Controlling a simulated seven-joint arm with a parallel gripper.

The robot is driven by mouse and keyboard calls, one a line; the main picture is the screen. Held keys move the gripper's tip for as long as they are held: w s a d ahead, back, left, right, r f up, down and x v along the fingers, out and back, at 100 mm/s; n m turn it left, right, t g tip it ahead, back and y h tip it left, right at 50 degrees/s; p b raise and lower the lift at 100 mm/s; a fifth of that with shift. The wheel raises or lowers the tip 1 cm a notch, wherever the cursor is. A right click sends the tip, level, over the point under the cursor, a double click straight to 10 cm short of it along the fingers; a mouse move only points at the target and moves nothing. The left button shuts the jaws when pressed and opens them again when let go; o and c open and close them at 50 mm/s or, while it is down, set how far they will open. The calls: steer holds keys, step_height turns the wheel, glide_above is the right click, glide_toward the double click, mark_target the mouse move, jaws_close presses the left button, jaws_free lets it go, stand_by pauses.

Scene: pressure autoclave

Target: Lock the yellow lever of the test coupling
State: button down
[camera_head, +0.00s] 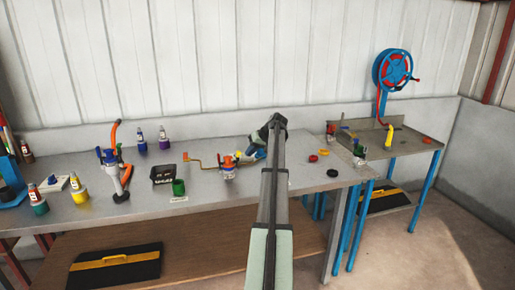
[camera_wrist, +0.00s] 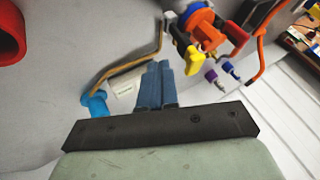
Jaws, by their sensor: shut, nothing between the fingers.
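The test coupling (camera_head: 228,167) stands on the grey bench, left of my arm in the head view. In the wrist view, its orange and blue body (camera_wrist: 203,27) is at the upper right. The yellow lever (camera_wrist: 193,61) sticks out from the body there and appears as a small yellow patch (camera_head: 238,154) in the head view. I cannot tell the lever's lock state. My gripper (camera_wrist: 159,66) has its blue-grey fingers shut and empty, left of the lever in the wrist view and seemingly apart from it. The head view mostly hides the fingertips.
A thin bent rod (camera_wrist: 130,68), a blue fitting (camera_wrist: 96,103) and a white label (camera_wrist: 125,93) lie near my fingers. A red ring (camera_head: 312,158) is right of my arm. A black bin (camera_head: 163,175) and a green cup (camera_head: 179,187) stand left of the coupling.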

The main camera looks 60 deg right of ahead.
steer(key=shift+w+a+r, duration=0.2)
steer(key=shift+w+a, duration=0.65)
steer(key=shift+a, duration=0.05)
steer(key=shift+w+a+r, duration=0.3)
steer(key=shift+w+a, duration=0.55)
glide_toward(238, 152)
steer(key=s+d, duration=0.1)
steer(key=s+r, duration=0.1)
steer(key=s+d, duration=0.1)
steer(key=shift+s+d+r, duration=0.4)
